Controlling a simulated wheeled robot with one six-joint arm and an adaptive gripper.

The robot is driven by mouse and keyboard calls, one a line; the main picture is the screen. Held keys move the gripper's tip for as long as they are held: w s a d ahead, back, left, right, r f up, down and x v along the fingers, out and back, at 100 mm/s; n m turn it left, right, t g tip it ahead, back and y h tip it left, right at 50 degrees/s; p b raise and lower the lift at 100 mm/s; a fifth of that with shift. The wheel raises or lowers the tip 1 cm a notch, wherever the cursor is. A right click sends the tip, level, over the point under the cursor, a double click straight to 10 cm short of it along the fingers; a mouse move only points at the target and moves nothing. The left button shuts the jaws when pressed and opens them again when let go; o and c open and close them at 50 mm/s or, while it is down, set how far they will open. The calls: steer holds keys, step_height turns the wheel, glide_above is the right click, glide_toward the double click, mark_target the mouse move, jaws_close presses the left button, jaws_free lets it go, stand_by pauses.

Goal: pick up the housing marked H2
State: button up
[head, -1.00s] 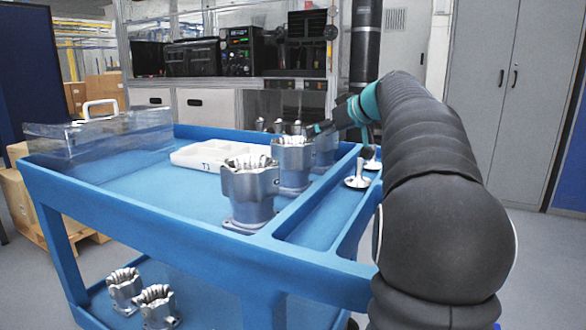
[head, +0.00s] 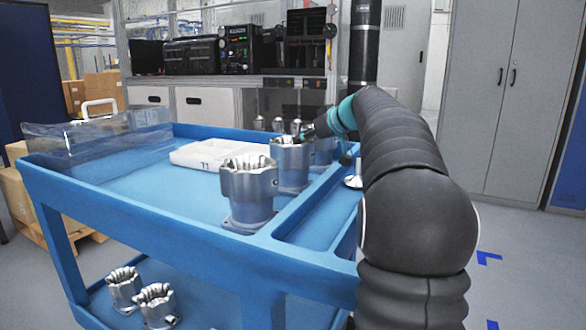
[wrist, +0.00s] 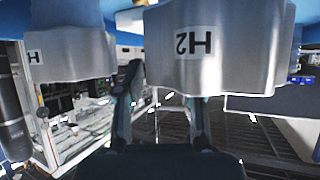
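The housing marked H2 (wrist: 215,45) is a silvery metal casting. It fills the upper middle of the wrist view, with its label upside down. My gripper (wrist: 165,92) is open, its dark fingers apart just by the housing's edge; I cannot tell whether they touch it. In the head view my gripper (head: 309,134) is beside the middle (head: 291,167) and back (head: 323,152) housings of a row on the blue cart. No label is readable on them there, so I cannot tell which is H2.
Another housing (wrist: 70,50) with a partly visible H label is at the left in the wrist view. The front housing (head: 249,195) stands on the cart (head: 140,190) near a white tray (head: 205,158). Two more housings (head: 124,288) are on the lower shelf.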

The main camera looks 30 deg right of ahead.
jaws_close()
steer(key=shift+r, duration=0.15)
steer(key=shift+r, duration=0.1)
